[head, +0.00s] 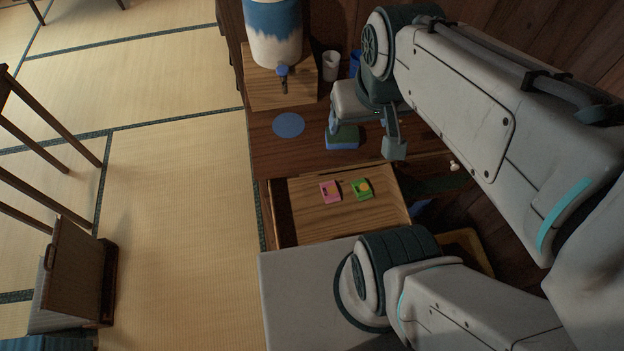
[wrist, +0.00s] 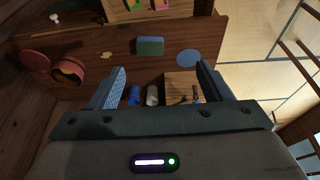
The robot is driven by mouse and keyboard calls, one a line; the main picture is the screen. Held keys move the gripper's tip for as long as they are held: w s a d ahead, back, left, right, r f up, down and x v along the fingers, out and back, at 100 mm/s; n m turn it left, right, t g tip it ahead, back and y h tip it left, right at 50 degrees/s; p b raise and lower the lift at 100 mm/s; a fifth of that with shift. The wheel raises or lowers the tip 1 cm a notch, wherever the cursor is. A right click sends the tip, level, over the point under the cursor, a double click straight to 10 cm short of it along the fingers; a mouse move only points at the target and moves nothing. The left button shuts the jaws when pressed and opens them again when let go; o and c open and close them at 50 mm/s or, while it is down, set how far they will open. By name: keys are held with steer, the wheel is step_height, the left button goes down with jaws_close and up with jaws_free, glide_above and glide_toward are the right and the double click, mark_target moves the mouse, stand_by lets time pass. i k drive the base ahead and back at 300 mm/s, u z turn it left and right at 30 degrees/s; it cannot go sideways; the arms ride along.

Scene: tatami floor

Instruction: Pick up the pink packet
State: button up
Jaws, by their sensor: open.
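The pink packet (head: 330,191) lies flat in an open wooden drawer (head: 305,222), just left of a green packet (head: 362,188) with a yellow round mark. In the wrist view the pink packet (wrist: 161,4) is cut by the top edge, with the green packet (wrist: 133,4) to its left. My gripper (head: 366,134) is over the cabinet top behind the drawer, apart from the packet. In the wrist view its two fingers (wrist: 160,70) stand wide apart with nothing held between them.
A green-and-blue sponge (head: 342,137) and a blue disc (head: 289,125) lie on the cabinet top (head: 270,155). Behind stand a large blue-and-white dispenser (head: 274,35) on a wooden block, a white cup (head: 331,66) and a blue cup (head: 355,64).

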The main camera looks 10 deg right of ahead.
mark_target(329, 189)
steer(key=u, duration=0.05)
steer(key=k, duration=1.1)
steer(key=u, duration=0.05)
steer(key=i, duration=0.5)
steer(key=u, duration=0.45)
